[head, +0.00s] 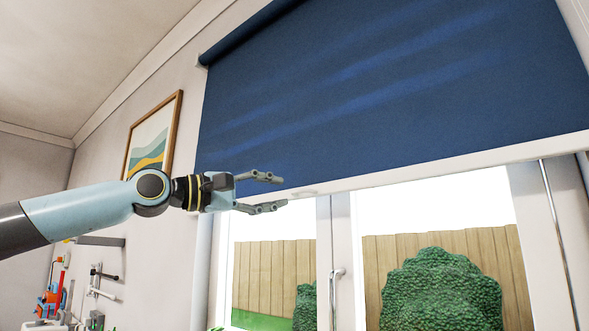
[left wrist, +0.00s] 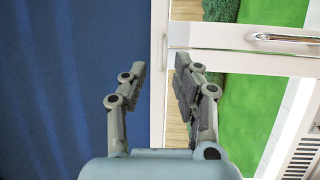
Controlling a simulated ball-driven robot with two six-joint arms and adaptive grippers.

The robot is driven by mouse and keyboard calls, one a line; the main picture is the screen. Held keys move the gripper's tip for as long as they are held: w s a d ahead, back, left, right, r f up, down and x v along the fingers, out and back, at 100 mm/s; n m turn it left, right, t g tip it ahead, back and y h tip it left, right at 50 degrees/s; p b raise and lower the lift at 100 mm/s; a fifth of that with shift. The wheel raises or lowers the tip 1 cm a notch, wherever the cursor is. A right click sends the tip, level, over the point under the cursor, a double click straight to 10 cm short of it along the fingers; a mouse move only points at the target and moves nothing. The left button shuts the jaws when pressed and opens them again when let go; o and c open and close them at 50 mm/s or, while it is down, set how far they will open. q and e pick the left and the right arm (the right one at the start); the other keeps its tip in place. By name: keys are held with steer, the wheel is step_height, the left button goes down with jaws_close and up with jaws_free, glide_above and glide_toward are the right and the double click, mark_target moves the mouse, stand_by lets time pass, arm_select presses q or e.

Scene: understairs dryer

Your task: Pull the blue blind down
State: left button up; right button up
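The blue blind (head: 390,95) hangs from its roller over the upper part of the window; it also fills the left of the left wrist view (left wrist: 55,80). A white bottom bar (head: 430,173) runs along its lower edge, with a small pale pull tab (head: 304,193) near its left part. My left gripper (head: 284,191) is open, just left of the tab, one finger above the bar and one below. In the left wrist view the bar (left wrist: 158,30) runs between the open fingers (left wrist: 161,68). I see no clear contact. My right gripper is out of view.
The window frame (head: 341,250) and its handle (head: 336,285) are below the blind. A framed picture (head: 153,137) hangs on the wall at left. Hooks with tools (head: 98,285) are at lower left. A bush (head: 440,290) and wooden fence stand outside.

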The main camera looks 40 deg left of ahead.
mark_target(297, 193)
arm_select(q)
steer(key=shift+p+x, duration=1.95)
steer(key=shift+x, duration=0.75)
steer(key=shift+c, duration=0.4)
steer(key=c, duration=0.4)
jaws_close()
